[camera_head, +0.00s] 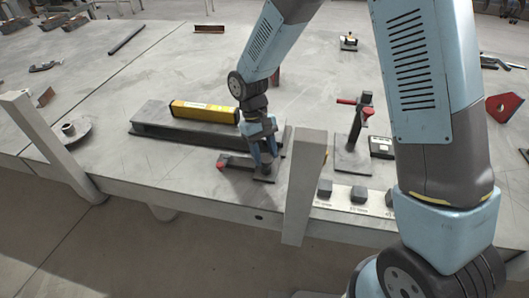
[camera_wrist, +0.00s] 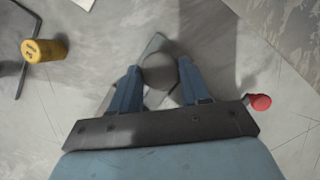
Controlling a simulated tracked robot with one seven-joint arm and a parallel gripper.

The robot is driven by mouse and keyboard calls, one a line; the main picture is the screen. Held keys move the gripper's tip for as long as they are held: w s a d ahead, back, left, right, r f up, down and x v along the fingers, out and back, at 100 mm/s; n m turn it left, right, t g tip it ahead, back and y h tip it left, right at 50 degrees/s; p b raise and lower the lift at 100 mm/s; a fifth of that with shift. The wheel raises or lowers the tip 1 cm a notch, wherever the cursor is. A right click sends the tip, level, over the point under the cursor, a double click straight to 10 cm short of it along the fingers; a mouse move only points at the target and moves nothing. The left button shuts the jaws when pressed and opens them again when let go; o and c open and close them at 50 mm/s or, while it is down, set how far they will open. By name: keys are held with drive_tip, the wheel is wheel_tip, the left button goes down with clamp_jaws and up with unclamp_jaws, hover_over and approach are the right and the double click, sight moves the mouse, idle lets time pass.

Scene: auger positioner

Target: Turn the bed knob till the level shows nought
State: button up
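A yellow level (camera_head: 204,111) lies on a long dark bed (camera_head: 150,130) on the table; its reading is not legible from here. Its yellow end (camera_wrist: 42,50) shows at the upper left of the wrist view. My gripper (camera_head: 264,160) points down at the bed's front right. In the wrist view, a dark round knob (camera_wrist: 159,72) sits between the tips of my two blue fingers (camera_wrist: 159,76), above a dark plate. The fingertips are close to both its sides; I cannot tell whether they touch it. In the head view the fingers hide most of the knob.
A red-handled clamp (camera_head: 352,125) stands right of my gripper, beside a small black box (camera_head: 381,147). Dark blocks (camera_head: 324,188) sit on a labelled strip at the front edge. A pale upright post (camera_head: 305,185) stands close by. A red tip (camera_wrist: 260,102) shows right of my gripper.

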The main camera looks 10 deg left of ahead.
drive_tip(key=o, duration=0.4)
drive_tip(key=shift+o, duration=0.2)
drive_tip(key=v, duration=1.3)
drive_tip(key=shift+w+r, duration=0.15)
drive_tip(key=shift+r, duration=0.2)
